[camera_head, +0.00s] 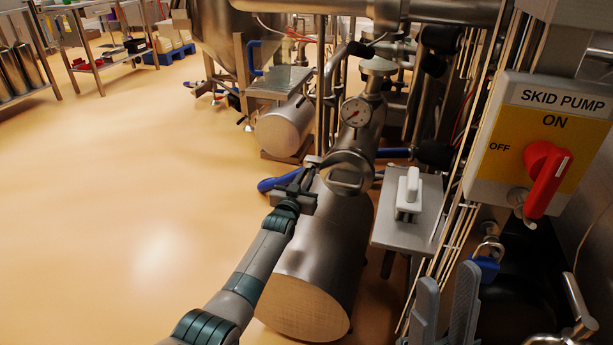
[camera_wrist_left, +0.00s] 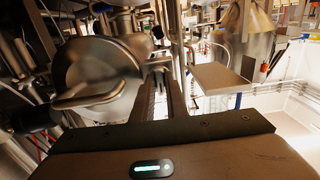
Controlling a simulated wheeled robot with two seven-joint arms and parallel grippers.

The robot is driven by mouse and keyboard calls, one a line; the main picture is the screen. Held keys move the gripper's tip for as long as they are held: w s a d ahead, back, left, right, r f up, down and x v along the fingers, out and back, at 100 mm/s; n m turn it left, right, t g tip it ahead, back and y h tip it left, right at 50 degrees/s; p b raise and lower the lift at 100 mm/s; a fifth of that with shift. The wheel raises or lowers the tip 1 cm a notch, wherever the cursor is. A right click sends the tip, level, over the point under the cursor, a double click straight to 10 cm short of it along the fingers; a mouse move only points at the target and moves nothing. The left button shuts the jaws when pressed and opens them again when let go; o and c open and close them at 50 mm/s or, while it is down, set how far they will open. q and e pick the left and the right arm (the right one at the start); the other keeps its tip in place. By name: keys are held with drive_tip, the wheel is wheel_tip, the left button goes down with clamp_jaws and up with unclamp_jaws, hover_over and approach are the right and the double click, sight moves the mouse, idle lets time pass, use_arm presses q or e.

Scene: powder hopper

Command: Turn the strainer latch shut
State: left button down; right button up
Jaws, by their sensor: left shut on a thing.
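The strainer is a steel body with a round end cap (camera_head: 348,168) that carries a bar handle, just below a dial gauge (camera_head: 355,112). In the left wrist view the cap (camera_wrist_left: 105,72) fills the left side. The strainer latch (camera_wrist_left: 157,63) is a small metal piece at the cap's right edge, partly hidden by my fingers. My left gripper (camera_head: 308,176) reaches the cap's left edge and is shut on the latch; its fingers also show in the left wrist view (camera_wrist_left: 162,85). My right gripper (camera_head: 447,300) is at the lower right, fingers apart, with nothing visible between them.
A large steel cylinder (camera_head: 322,255) lies below the strainer. A grey plate with a white handle (camera_head: 409,190) stands to its right. The skid pump panel with a red knob (camera_head: 545,175) is at the right. A blue handle (camera_head: 270,184) is behind my left gripper. Open floor lies left.

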use_arm(q)
drive_tip(key=shift+f, duration=0.1)
idle(0.3)
drive_tip(key=c, duration=1.8)
unclamp_jaws()
drive_tip(key=shift+o, duration=0.2)
drive_tip(key=shift+m, duration=0.8)
drive_tip(key=m+b, duration=0.5)
drive_tip(key=m, duration=1.1)
drive_tip(key=shift+s+b, duration=0.2)
drive_tip(key=shift+b, duration=0.15)
drive_tip(key=p+v, duration=0.7)
drive_tip(key=v, duration=1)
drive_tip(key=s+a+f+n+g+y, duration=0.3)
drive_tip(key=s+a+f+n, duration=0.4)
drive_tip(key=s, duration=0.3)
drive_tip(key=shift+a+f+n+y+b, duration=0.15)
drive_tip(key=shift+f+n+y+b, duration=0.2)
drive_tip(key=shift+f, duration=0.5)
